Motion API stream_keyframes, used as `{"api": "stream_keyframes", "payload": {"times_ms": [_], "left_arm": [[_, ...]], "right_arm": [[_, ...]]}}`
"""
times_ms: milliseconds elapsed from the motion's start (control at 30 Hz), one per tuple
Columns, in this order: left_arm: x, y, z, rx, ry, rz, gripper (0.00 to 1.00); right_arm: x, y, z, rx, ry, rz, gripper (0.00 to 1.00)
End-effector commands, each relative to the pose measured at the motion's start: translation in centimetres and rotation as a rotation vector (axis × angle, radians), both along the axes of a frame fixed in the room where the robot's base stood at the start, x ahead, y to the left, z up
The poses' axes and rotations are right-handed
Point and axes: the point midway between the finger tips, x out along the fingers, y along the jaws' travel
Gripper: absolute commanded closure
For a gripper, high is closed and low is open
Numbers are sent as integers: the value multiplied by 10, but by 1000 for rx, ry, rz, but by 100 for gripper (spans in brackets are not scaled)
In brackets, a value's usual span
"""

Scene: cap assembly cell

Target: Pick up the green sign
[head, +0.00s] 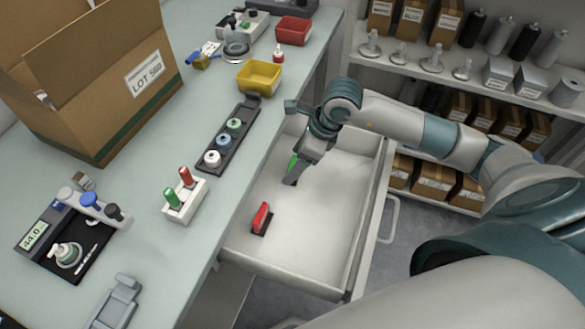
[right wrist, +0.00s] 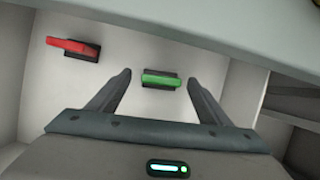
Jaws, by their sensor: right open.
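The green sign (right wrist: 160,80) lies in the open drawer on a dark base, in the right wrist view between my two fingers. In the head view the green sign (head: 293,161) is partly hidden by my right gripper (head: 292,182). My left gripper is not in view.
The drawer walls surround my gripper. The worktable (head: 140,195) edge runs along the left, and shelves (head: 450,75) stand behind.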

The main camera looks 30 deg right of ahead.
Motion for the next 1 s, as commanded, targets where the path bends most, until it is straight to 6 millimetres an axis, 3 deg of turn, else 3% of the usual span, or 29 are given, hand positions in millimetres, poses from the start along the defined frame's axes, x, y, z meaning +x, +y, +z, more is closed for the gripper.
{"api": "stream_keyframes", "payload": {"times_ms": [300,767,800,967,1000], "left_arm": [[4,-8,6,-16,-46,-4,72],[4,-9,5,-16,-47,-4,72],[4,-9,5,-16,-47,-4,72],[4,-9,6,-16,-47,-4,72],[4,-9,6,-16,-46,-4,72]], "right_arm": [[7,5,-31,1,1,0,28],[8,5,-32,0,0,0,28],[8,5,-32,0,0,0,31],[8,5,-32,0,0,1,69],[8,5,-32,0,0,1,70]]}}
